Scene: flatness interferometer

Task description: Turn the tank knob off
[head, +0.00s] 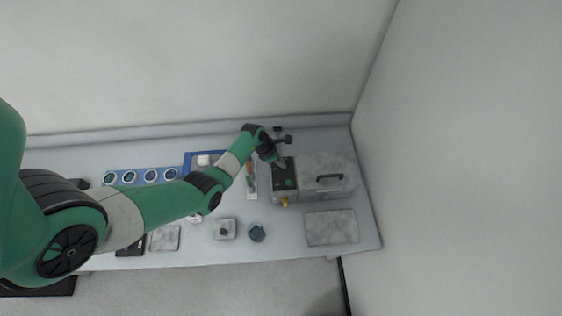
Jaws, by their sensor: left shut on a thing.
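The tank (312,165) is a grey box with a dark handle on its lid, at the right of the bench. A dark control panel (291,172) with small green marks is on its left end. My left gripper (281,163) reaches down over the upper part of this panel. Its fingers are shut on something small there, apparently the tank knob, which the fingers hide. The knob's setting cannot be read. My right gripper is not in view.
A yellow tap (285,203) sticks out at the tank's front. A flat grey plate (331,227) lies in front of it. A blue rack of round discs (141,177), a small grey block (225,229) and a dark blue knob-like piece (257,233) are farther left.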

